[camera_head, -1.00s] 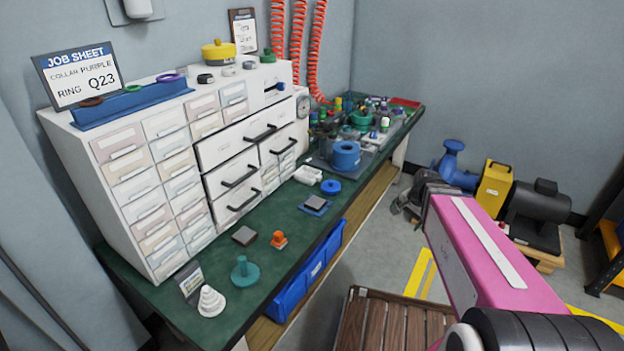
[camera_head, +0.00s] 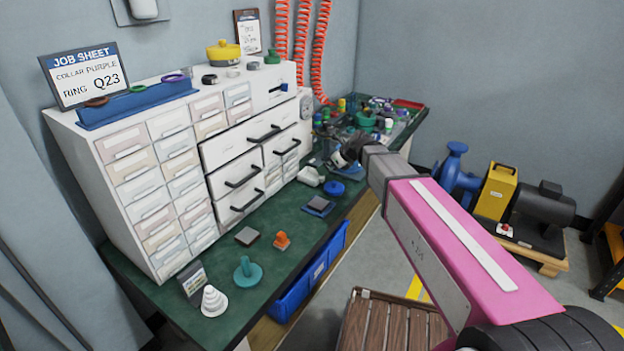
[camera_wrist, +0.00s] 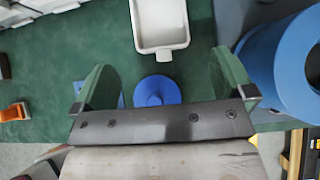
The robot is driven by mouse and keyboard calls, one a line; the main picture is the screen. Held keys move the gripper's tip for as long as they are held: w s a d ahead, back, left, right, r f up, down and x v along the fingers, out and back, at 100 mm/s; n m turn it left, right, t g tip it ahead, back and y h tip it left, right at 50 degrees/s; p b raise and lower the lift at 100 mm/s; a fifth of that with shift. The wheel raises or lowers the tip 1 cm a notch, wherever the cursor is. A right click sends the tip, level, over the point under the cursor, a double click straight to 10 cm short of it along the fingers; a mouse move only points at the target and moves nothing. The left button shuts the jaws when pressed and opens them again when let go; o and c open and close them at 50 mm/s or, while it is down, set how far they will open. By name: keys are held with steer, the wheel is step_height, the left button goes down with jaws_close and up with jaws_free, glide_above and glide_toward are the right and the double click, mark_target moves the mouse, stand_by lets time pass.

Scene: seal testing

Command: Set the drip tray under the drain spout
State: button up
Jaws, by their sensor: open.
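The white drip tray (camera_wrist: 160,22) lies on the green bench top, its open hollow facing up and its short handle tab pointing toward my gripper. In the head view it shows as a small white piece (camera_head: 311,176) in front of the drawers. My gripper (camera_wrist: 165,80) is open and empty above the bench. Its two fingers stand apart, short of the tray, with a blue round knob (camera_wrist: 157,91) showing between them. In the head view my gripper (camera_head: 342,158) is close to the tray's right. I cannot make out the drain spout.
A large blue ring-shaped cylinder (camera_wrist: 262,62) stands close to the right finger. The white drawer cabinet (camera_head: 150,190) is behind the tray. Small parts crowd the far end.

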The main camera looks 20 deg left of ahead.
mark_target(308, 177)
steer(key=x, duration=1)
steer(key=shift+a, duration=0.1)
steer(key=c, duration=0.8)
steer(key=shift+c, duration=0.2)
step_height(308, 177, up, 10)
steer(key=w+d+r+m+t+h, duration=0.1)
steer(key=d+r+m, duration=0.1)
steer(key=d+r, duration=0.45)
steer(key=w+d+r+m+t, duration=0.1)
steer(key=d+r+m, duration=0.15)
steer(key=d, duration=0.75)
steer(key=w+d+r+m+t+h, duration=0.1)
steer(key=d+r+t, duration=0.1)
steer(key=d+r, duration=0.5)
steer(key=s+d+r+m+h, duration=0.1)
steer(key=s+d+r+m, duration=0.1)
steer(key=d, duration=0.6)
steer(key=s+d+r+m+t+h, duration=0.1)
steer(key=d+r, duration=0.3)
steer(key=d, duration=0.5)
steer(key=s+d+r+m+t+h, duration=0.1)
steer(key=s+d+r+m+h, duration=0.1)
steer(key=d, duration=0.6)
steer(key=shift+s+d+r+m, duration=0.25)
steer(key=shift+s+r+m, duration=0.2)
steer(key=shift+s, duration=0.4)
